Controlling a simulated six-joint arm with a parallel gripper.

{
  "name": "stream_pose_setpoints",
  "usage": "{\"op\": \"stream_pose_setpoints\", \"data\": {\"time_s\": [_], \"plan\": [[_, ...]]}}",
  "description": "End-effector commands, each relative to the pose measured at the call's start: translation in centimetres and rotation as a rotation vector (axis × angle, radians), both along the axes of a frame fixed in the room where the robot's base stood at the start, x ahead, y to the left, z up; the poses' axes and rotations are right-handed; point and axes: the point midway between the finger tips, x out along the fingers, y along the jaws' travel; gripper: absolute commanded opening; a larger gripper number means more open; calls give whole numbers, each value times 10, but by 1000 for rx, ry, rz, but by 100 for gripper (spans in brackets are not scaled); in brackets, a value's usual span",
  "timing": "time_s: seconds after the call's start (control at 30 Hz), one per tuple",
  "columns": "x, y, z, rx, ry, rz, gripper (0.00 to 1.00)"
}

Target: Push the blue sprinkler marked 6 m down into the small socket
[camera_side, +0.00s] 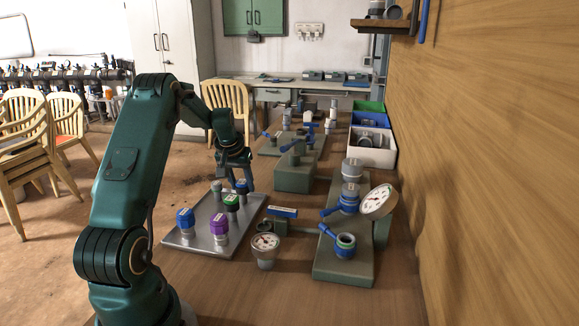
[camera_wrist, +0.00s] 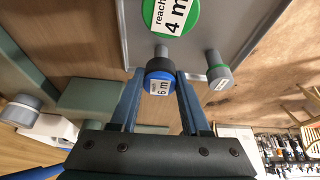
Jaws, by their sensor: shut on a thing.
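The blue sprinkler marked 6 m (camera_wrist: 159,86) has a black collar and a grey stem. In the side view it (camera_side: 241,186) is at the far right corner of the metal tray (camera_side: 182,240). My gripper (camera_wrist: 160,76) is shut on it, one finger on each side; in the side view my gripper (camera_side: 236,184) points down at that corner. I cannot tell whether the stem is lifted clear of the tray. A socket with a blue ring (camera_side: 344,243) is on the green manifold block at right; I cannot tell whether it is the small one.
On the tray are another blue-topped sprinkler (camera_side: 185,220), a purple one (camera_side: 219,226), a green one marked 4 m (camera_wrist: 172,14) and a thin green-ringed one (camera_wrist: 218,73). A gauge (camera_side: 265,247) stands right of the tray. A larger gauge (camera_side: 379,201) leans by the manifold.

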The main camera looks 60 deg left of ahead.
Motion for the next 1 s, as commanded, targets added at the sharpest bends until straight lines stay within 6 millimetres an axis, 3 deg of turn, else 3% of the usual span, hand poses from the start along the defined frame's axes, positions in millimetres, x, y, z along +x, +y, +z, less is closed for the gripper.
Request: {"op": "stream_pose_setpoints", "data": {"time_s": [0.17, 0.43, 0.67, 0.77, 1.0], "plan": [[1, 1, 23, 7, -5, 0, 0], [1, 1, 77, 7, -5, 0, 0], [5, -10, 101, 4, -3, -27, 0], [13, -35, 110, 1, -2, -87, 0], [24, -139, 132, 2, -2, -339, 0]]}}
